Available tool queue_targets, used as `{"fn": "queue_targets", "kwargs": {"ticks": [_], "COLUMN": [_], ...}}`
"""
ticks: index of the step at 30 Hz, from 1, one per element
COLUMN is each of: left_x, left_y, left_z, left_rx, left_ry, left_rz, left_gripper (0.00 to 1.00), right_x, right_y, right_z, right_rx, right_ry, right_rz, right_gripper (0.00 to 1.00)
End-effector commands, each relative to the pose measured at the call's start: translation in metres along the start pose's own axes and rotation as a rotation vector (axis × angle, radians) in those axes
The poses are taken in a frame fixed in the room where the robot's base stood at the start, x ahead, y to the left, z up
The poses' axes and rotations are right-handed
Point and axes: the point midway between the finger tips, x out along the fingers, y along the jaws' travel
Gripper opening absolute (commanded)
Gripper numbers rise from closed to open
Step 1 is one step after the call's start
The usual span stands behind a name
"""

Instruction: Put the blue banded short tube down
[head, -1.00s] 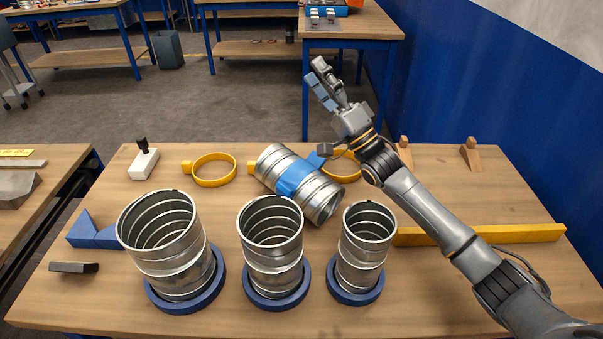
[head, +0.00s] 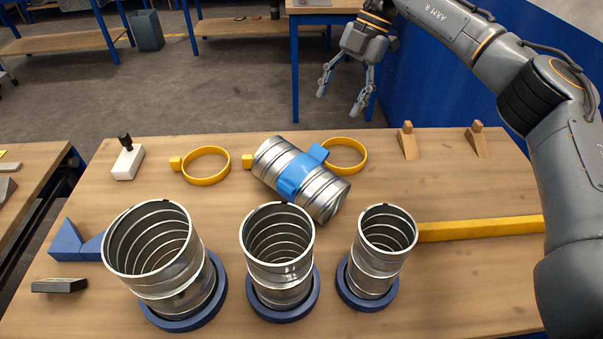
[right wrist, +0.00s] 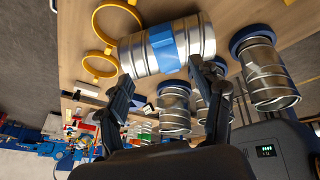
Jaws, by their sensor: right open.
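The blue banded short tube (head: 267,160) lies on its side near the back of the table, slanting down to the right. Its blue band (head: 297,175) wraps its middle, with a blue tab at the back. It also shows in the right wrist view (right wrist: 199,36), beyond the fingers. My right gripper (head: 340,104) is open and empty, fingers pointing down, past the table's far edge in the head view and apart from the tube. It also shows in the right wrist view (right wrist: 162,78). My left gripper is not in view.
Several upright metal tubes, such as the left one (head: 160,255), stand in blue rings along the front. Yellow rings (head: 205,180) lie either side of the lying tube. A yellow bar (head: 480,228) and wooden wedges (head: 408,142) are at right. Table between them is bare.

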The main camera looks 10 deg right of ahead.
Motion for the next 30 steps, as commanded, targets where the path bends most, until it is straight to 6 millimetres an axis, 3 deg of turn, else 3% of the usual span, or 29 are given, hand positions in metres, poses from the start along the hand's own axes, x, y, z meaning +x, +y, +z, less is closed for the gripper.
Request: {"fn": "queue_targets", "kwargs": {"ticks": [9, 17, 24, 30], "left_x": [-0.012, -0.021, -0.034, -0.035], "left_y": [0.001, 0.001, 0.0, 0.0], "left_z": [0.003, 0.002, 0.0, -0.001], "left_rx": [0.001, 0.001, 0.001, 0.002], "left_ry": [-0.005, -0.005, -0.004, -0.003], "left_rz": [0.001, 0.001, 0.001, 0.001], "left_gripper": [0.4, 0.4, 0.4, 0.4], "right_x": [0.058, 0.077, 0.112, 0.12], "right_y": [0.0, -0.002, -0.006, -0.005], "right_z": [-0.002, -0.003, -0.003, -0.002], "right_rx": [-0.001, -0.001, -0.002, -0.002], "right_ry": [0.006, 0.006, 0.006, 0.005], "right_rz": [0.0, 0.0, 0.001, 0.004], "right_gripper": [0.66, 0.66, 0.66, 0.66]}}
